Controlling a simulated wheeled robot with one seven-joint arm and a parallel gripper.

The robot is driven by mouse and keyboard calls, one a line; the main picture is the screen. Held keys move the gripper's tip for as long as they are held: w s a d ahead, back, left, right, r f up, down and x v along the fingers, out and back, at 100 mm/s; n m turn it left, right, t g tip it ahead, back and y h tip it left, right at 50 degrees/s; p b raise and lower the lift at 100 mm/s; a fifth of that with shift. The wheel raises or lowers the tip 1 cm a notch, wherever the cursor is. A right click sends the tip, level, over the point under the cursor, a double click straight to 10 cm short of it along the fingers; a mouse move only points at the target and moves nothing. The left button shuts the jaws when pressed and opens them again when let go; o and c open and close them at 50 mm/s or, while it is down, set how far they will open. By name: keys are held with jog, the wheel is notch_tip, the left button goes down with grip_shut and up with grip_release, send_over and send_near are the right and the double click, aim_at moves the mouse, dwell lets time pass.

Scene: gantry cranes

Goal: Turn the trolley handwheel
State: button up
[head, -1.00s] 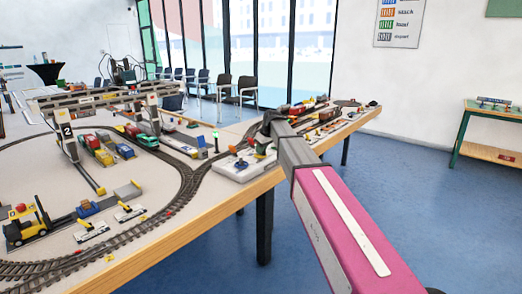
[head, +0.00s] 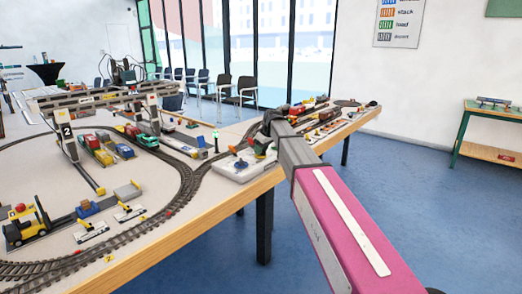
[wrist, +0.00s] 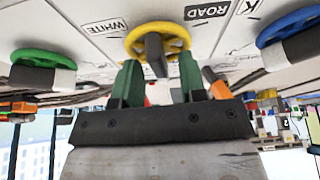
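In the wrist view, a yellow handwheel (wrist: 158,37) is at the top centre, on a pale panel. A dark grey piece stands out from its middle. My gripper (wrist: 160,80) has two green fingers, apart, with their tips just below the yellow wheel and one on each side of the grey piece. I cannot tell whether they touch it. A green handwheel (wrist: 42,58) is to the left and a blue handwheel (wrist: 289,26) to the right. In the head view, the white control box (head: 232,174) is at the table edge; my arm partly hides it and my fingers cannot be made out.
The table (head: 160,240) carries curved tracks, a yellow forklift (head: 27,225), a grey gantry crane (head: 105,97) and several model vehicles. Blue floor (head: 400,165) is clear to the right.

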jog(key=v, duration=1)
jog(key=shift+r, duration=0.35)
jog(key=shift+d+f, duration=0.1)
